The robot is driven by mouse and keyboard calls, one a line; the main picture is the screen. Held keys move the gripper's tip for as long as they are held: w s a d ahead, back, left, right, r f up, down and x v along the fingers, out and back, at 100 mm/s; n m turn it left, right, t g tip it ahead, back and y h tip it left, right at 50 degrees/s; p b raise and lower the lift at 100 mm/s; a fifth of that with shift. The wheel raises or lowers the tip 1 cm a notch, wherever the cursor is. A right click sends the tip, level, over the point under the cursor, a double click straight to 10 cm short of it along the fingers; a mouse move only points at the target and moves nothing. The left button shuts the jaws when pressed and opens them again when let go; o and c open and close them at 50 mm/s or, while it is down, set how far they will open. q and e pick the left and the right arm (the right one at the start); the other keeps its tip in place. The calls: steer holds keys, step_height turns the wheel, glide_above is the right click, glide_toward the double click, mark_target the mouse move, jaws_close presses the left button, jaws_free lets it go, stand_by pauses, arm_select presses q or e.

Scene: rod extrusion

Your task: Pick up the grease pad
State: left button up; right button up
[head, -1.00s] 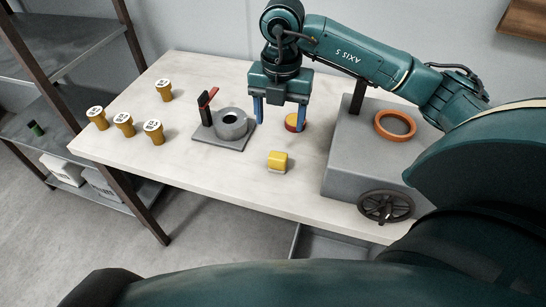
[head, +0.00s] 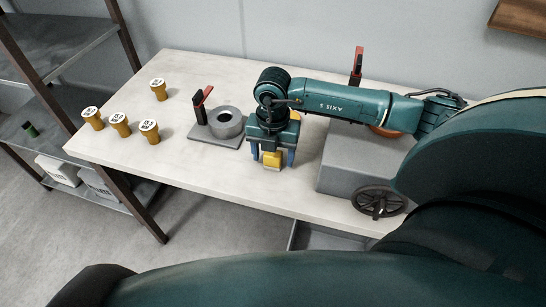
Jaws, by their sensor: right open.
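The grease pad, which I take to be the small yellow block (head: 272,161), lies on the light table near its front edge. My right gripper (head: 273,157) is above it, pointing down, with its blue fingers apart on the left and right of the block. The gripper is open. I cannot tell whether a finger touches the block, and the gripper body hides part of it. My left gripper is not in view.
A grey ring on a plate (head: 226,122) with a red-handled clamp stands left of the gripper. Several yellow labelled jars (head: 149,131) stand at the table's left. A grey machine box (head: 345,165) with a handwheel (head: 380,201) is close on the right.

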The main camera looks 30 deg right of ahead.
steer(key=shift+c, duration=0.5)
steer(key=c, duration=1)
step_height(320, 180, up, 10)
steer(key=shift+r, duration=0.1)
steer(key=o, duration=0.5)
steer(key=c, duration=0.4)
